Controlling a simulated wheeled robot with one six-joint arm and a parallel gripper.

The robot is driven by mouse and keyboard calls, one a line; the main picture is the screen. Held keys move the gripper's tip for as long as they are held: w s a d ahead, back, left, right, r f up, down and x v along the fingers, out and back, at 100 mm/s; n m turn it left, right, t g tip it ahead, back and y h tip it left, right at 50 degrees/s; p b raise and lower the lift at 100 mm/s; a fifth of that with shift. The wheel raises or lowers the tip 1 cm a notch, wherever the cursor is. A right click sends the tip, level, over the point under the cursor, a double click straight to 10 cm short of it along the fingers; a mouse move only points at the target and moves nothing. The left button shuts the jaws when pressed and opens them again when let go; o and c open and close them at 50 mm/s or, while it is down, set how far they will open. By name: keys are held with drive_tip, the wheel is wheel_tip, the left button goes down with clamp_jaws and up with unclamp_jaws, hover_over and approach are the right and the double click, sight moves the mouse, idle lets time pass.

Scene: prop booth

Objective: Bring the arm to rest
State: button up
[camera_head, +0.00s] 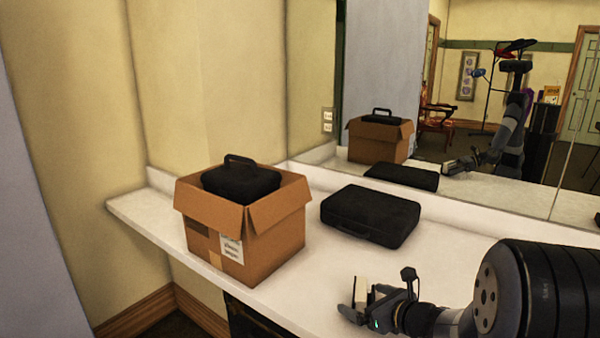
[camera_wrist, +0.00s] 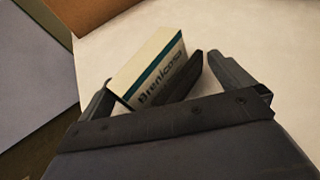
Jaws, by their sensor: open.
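My gripper (camera_head: 374,306) is over the front part of the white counter, at the lower right of the head view. Its two dark fingers stand apart in the wrist view (camera_wrist: 165,85). A small white box (camera_wrist: 147,65) with a teal stripe and the lettering "Brenicosa" is between or just beyond the fingers. It also shows as a pale block (camera_head: 361,292) at the gripper in the head view. Part of the box is hidden by a finger, and I cannot tell whether it touches them. My arm reaches in from the right.
An open cardboard box (camera_head: 213,225) holding a black case (camera_head: 240,181) stands on the counter (camera_head: 139,212). Another black case (camera_head: 370,213) lies flat to its right. A wall mirror (camera_head: 400,95) behind the counter reflects these things and me. Bare counter lies between the cases and my gripper.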

sight(362, 286)
drive_tip(key=shift+w+a+f, duration=0.25)
drive_tip(key=shift+w+f, duration=0.1)
drive_tip(key=shift+r+p, duration=0.7)
drive_tip(key=shift+r, duration=1.3)
drive_tip(key=shift+f, duration=0.1)
